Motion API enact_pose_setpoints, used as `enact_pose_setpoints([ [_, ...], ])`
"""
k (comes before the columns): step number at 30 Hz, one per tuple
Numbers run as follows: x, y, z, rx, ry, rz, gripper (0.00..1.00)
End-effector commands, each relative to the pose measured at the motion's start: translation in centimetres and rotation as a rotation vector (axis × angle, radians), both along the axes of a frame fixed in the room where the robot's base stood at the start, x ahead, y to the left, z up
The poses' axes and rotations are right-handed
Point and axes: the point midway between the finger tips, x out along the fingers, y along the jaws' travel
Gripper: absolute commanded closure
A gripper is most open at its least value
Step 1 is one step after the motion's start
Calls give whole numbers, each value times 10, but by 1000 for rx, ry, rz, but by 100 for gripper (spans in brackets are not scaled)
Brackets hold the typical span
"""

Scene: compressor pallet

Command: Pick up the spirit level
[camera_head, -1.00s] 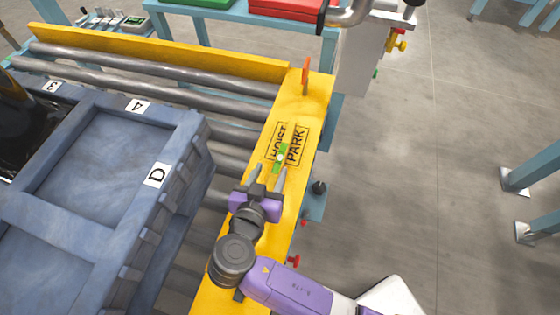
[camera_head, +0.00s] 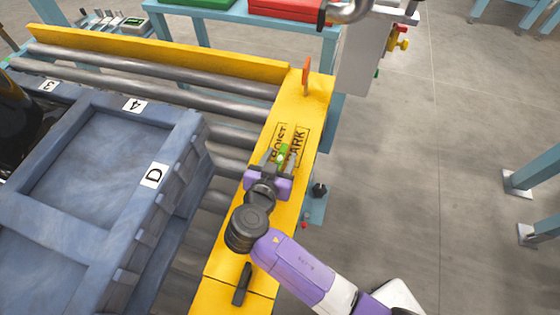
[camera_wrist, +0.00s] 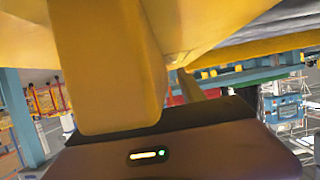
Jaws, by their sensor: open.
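The spirit level (camera_head: 282,153) is a small green bar with a pale middle. It lies on the yellow beam (camera_head: 305,110), over the HOIST PARK lettering, in the head view. My gripper (camera_head: 280,160) is open, with one finger on each side of the near part of the level. I cannot tell whether the fingers touch it. The near end of the level is partly hidden by my gripper. In the wrist view I cannot make out the level; yellow surfaces fill much of the picture.
An orange upright tab (camera_head: 306,76) stands at the beam's far end. A black handle (camera_head: 242,284) is on the beam nearer me. A blue crate (camera_head: 75,160) sits on rollers to the left. A red tray (camera_head: 285,9) is on the teal table behind. Open floor lies right.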

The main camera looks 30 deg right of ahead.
Motion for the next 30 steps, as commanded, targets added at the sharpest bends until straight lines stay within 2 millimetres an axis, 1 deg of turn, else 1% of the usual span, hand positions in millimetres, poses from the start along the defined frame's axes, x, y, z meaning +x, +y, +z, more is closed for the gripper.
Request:
enact_pose_setpoints([
  [2,0,0,0,0,0,0,55],
  [6,0,0,0,0,0,0,82],
  [9,0,0,0,0,0,0,100],
  [23,0,0,4,0,-2,1,100],
  [28,0,0,18,1,-2,-1,100],
  [30,0,1,29,2,-5,0,100],
])
